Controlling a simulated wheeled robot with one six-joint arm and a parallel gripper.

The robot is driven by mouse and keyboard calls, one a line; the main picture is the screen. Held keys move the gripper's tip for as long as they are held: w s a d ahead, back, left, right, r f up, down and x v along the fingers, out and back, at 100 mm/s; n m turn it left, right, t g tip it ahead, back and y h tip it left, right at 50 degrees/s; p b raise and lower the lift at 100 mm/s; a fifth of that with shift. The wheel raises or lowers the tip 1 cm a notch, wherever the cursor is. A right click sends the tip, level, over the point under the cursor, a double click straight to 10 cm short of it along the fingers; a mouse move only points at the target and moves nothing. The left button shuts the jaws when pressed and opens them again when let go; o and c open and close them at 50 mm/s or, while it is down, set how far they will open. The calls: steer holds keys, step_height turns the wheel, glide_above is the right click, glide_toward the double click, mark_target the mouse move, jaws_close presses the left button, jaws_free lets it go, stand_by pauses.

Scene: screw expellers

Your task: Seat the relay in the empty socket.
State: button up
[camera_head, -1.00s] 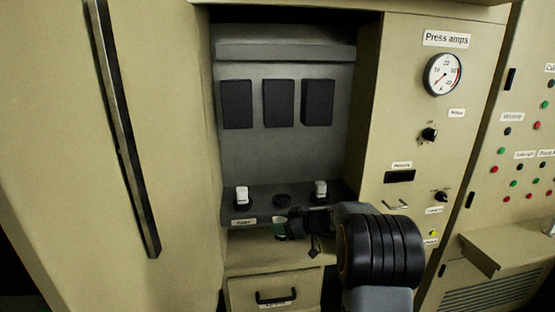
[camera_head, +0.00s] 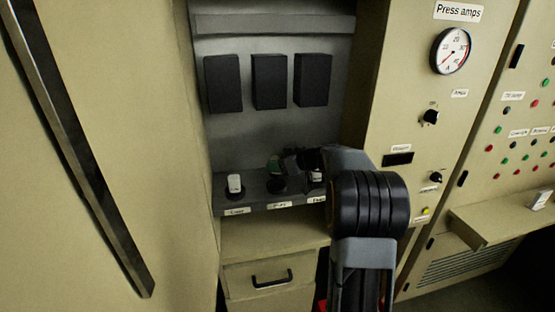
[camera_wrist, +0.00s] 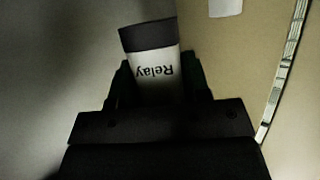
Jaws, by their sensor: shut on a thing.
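My gripper (camera_head: 291,161) is shut on the relay (camera_wrist: 152,72), a white body with a dark end and an upside-down "Relay" label in the wrist view. In the head view the relay (camera_head: 273,163) is small, with a greenish tint, at the gripper's left end. It appears just above the empty socket (camera_head: 276,187), a dark round seat in the middle of the grey shelf (camera_head: 254,204). The gap between them cannot be judged. The gripper's fingers (camera_wrist: 158,84) flank the relay in the wrist view. The socket does not show in the wrist view.
White relays stand in the left (camera_head: 235,184) and right (camera_head: 317,176) sockets; my arm partly covers the right one. Three black boxes (camera_head: 269,81) hang on the back panel. Cabinet walls border the recess. A drawer (camera_head: 272,276) is below.

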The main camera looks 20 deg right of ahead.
mark_target(277, 176)
steer(key=shift+a+f, duration=0.15)
steer(key=shift+f, duration=0.8)
steer(key=shift+f+b, duration=0.3)
steer(key=shift+f, duration=0.75)
steer(key=shift+b, duration=1.75)
steer(key=shift+f+b, duration=0.65)
steer(key=shift+b, duration=0.25)
steer(key=o, duration=0.7)
steer(key=shift+c, duration=0.2)
steer(key=shift+b+v, duration=0.75)
steer(key=shift+v, duration=0.95)
steer(key=b+v, duration=0.2)
steer(key=v, duration=0.5)
steer(key=shift+s+d+r, duration=0.15)
steer(key=shift+s+d, duration=0.05)
steer(key=shift+s, duration=0.05)
